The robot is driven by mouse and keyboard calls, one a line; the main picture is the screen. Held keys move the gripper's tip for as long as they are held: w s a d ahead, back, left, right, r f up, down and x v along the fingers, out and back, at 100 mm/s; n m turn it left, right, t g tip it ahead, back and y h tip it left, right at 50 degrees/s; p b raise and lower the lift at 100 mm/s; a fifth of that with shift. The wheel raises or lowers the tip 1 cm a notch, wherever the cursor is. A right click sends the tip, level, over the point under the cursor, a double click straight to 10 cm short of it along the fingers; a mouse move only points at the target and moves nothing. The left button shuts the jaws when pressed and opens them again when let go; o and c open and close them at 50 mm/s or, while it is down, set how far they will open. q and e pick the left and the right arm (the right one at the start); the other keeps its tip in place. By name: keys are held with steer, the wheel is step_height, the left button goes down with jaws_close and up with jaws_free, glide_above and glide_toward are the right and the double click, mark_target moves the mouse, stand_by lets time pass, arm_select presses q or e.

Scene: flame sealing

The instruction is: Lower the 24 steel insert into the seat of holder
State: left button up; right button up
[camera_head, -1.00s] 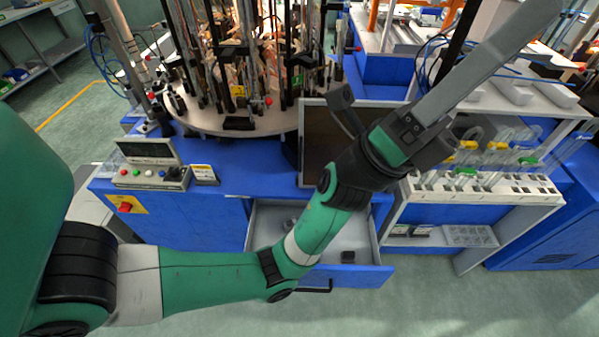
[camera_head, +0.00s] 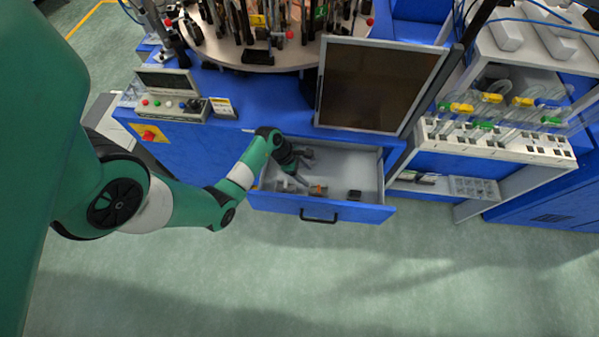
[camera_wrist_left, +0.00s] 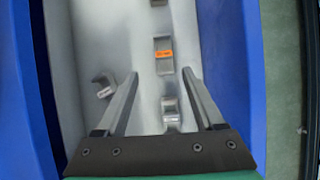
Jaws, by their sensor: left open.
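My left gripper (camera_head: 305,168) reaches into the open drawer and is open. In the left wrist view, its two fingers (camera_wrist_left: 160,74) are spread wide. A small shiny steel piece (camera_wrist_left: 171,112) with a curved top lies between the fingers, with no visible grip on it. A grey block with an orange label (camera_wrist_left: 163,55) lies just ahead of the fingertips; it also shows in the head view (camera_head: 318,189). A hook-shaped steel piece (camera_wrist_left: 102,88) lies left of the left finger. I cannot read any number, so which piece is the 24 insert or the holder is unclear.
The drawer (camera_head: 348,165) has blue front and raised side walls around the gripper. A small dark block (camera_head: 354,195) lies near its right front. A monitor (camera_head: 375,85) stands behind it, and a control box (camera_head: 168,97) sits on the bench to the left.

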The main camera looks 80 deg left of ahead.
mark_target(314, 190)
arm_select(q)
steer(key=f+b, duration=0.2)
steer(key=f, duration=0.1)
steer(key=w+f+b, duration=0.1)
steer(key=f+b, duration=0.1)
steer(key=b, duration=0.1)
steer(key=d+f+b, duration=0.1)
steer(key=f+b, duration=0.2)
steer(key=shift+w+f, duration=0.15)
steer(key=shift+f, duration=0.2)
steer(key=shift+b+x, duration=0.6)
steer(key=shift+x, duration=0.3)
steer(key=shift+r, duration=0.1)
jaws_close()
step_height(314, 190, up, 10)
steer(key=p, duration=1.1)
